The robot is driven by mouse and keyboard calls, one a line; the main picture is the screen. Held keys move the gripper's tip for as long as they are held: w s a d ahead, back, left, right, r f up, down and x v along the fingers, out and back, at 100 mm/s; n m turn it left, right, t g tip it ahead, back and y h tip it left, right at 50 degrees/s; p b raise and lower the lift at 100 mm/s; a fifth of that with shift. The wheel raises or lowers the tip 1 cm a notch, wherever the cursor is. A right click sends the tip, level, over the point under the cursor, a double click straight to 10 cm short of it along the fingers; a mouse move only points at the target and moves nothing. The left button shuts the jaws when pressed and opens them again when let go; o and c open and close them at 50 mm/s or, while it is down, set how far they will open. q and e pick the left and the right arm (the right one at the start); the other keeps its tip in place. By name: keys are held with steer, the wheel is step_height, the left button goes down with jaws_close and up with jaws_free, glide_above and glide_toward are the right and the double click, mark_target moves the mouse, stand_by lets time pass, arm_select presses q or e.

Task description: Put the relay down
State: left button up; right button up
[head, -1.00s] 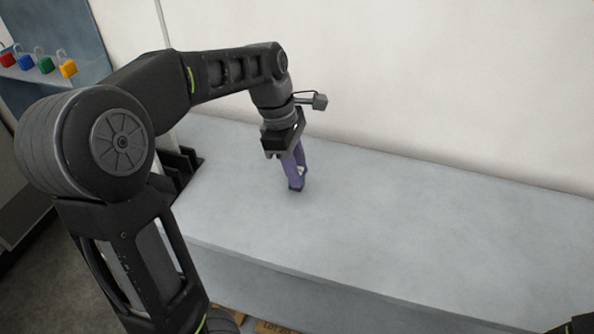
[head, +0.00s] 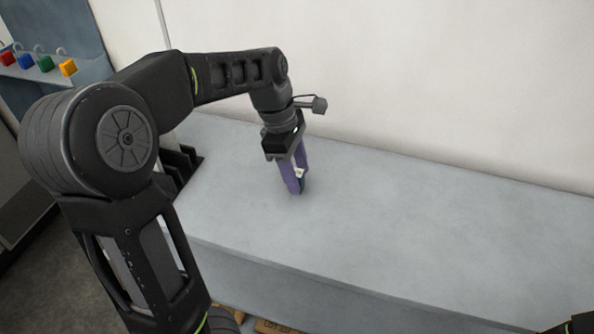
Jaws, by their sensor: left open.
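My left gripper (head: 297,186) points down at the grey bench top (head: 420,225), its purple fingers low at the surface. It is open. A small relay (head: 300,174), showing pale on top and dark teal lower down, stands between or just behind the fingertips. The near finger hides much of it. It appears to rest on the bench, though its underside is hidden. My right gripper is out of view.
A dark slotted rack (head: 182,165) stands at the bench's left end. Several coloured padlocks (head: 68,68) sit on a shelf at the far left. Cardboard boxes (head: 275,326) lie below the bench front. The bench to the right is clear.

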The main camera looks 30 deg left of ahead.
arm_select(q)
steer(key=p+v, duration=0.3)
steer(key=v, duration=0.9)
steer(key=shift+r+p, duration=0.2)
steer(key=shift+p, duration=0.2)
steer(key=shift+o, duration=0.5)
steer(key=shift+s, duration=0.1)
